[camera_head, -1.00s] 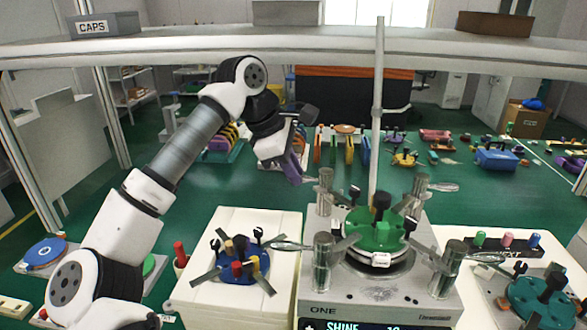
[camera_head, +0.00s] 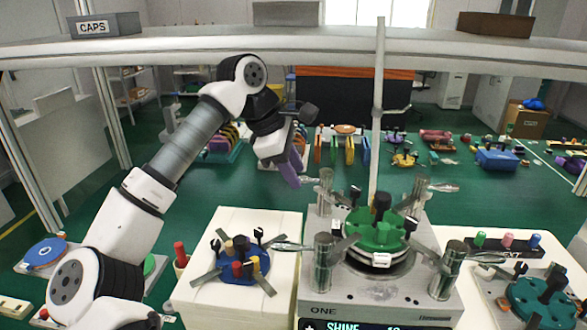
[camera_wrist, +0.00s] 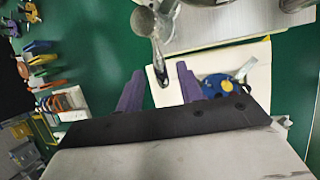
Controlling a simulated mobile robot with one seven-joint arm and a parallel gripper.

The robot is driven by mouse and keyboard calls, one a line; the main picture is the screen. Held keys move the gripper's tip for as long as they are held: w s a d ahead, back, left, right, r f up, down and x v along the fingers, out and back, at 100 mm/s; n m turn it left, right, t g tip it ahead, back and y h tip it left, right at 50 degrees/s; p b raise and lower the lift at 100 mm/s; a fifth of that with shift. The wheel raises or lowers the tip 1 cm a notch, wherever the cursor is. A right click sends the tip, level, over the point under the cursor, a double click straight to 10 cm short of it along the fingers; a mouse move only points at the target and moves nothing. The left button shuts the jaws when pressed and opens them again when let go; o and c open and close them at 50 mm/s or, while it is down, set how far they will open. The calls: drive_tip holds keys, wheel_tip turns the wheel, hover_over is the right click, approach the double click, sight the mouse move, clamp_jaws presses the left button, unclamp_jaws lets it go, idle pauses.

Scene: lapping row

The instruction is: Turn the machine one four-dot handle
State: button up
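The machine labelled ONE (camera_head: 335,309) is a grey box with a green disc (camera_head: 375,238) on top and a metal corner post with a lever handle at each corner. Dots on the handles are too small to read. My gripper (camera_head: 296,179) has purple fingers and hangs at the back left corner, beside the end of the back left handle (camera_head: 313,181). In the wrist view my gripper (camera_wrist: 160,68) has its two fingers apart. A shiny metal handle (camera_wrist: 159,65) with a rounded end lies between them in the picture. I cannot tell whether they touch it.
A white stand left of the machine holds a blue disc (camera_head: 237,266) with dark arms. Another station with a teal disc (camera_head: 545,300) is at the right. A vertical pole (camera_head: 377,110) rises behind the machine to a shelf beam (camera_head: 230,47).

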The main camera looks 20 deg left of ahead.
drive_tip(key=b+v, duration=0.1)
drive_tip(key=v, duration=1.2)
drive_tip(key=shift+r, duration=0.25)
drive_tip(key=shift+a, duration=0.1)
